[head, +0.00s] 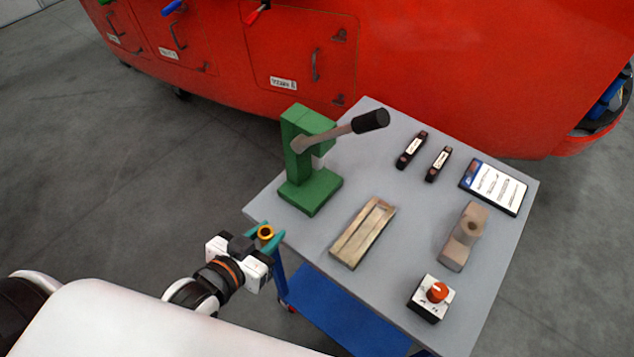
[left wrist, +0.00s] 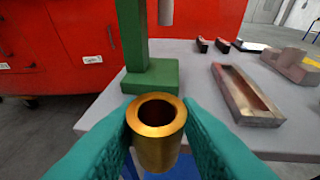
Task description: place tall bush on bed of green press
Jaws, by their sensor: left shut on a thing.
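The tall bush is a golden, hollow cylinder (left wrist: 157,132), held upright between the teal fingers of my left gripper (left wrist: 158,140). In the head view the bush (head: 266,232) shows small between the fingertips of my left gripper (head: 265,238), off the table's left corner. The green press (head: 308,165) stands on the table's left part, with a lever and black handle. Its bed (head: 312,192) is the flat green base, bare in view. In the left wrist view the bed (left wrist: 150,77) is just beyond the bush, with the ram (left wrist: 166,12) above. My right gripper is not in view.
A red train body (head: 430,60) stands behind.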

